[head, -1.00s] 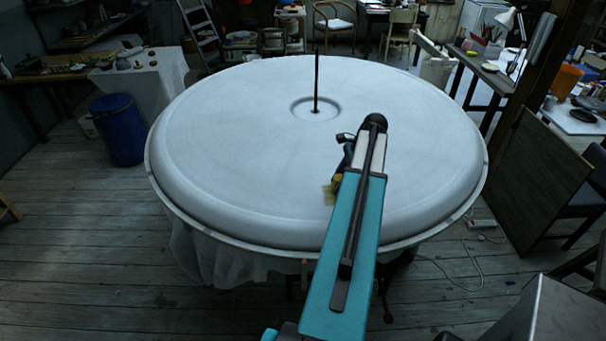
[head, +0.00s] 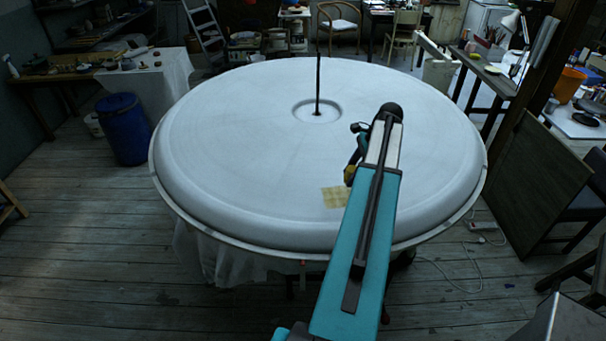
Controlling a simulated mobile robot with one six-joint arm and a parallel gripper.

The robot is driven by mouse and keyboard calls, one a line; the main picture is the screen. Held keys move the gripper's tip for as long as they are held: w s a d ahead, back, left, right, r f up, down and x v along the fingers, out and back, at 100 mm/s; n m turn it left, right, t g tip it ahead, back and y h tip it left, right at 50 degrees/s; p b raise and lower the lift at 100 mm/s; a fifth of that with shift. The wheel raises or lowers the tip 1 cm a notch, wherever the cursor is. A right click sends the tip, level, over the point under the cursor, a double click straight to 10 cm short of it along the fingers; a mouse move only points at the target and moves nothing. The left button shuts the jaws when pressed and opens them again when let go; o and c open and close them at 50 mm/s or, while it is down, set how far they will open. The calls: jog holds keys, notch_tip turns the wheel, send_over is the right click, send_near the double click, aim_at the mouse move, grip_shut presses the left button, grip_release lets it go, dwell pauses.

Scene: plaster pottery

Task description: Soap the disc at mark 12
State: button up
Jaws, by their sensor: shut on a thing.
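The disc (head: 240,150) is a wide, pale, round plaster form with a rounded rim, and a thin dark rod (head: 318,85) stands upright in its central hollow. A flat yellowish patch (head: 334,198) lies on the disc's near side, just left of my arm. My gripper (head: 351,168) is small and partly hidden by my arm, above the near right of the disc. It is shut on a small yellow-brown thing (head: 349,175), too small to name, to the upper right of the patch. I cannot tell whether that thing touches the disc. No mark number is readable.
A blue barrel (head: 124,129) stands on the floor at the left, by a cloth-covered table (head: 160,80). A dark board (head: 537,175) leans at the right near a white power strip (head: 482,226) and cable. Bare floor (head: 90,260) lies at the front left.

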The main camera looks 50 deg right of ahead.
jog(key=shift+r, duration=1.4)
jog(key=shift+w, duration=0.15)
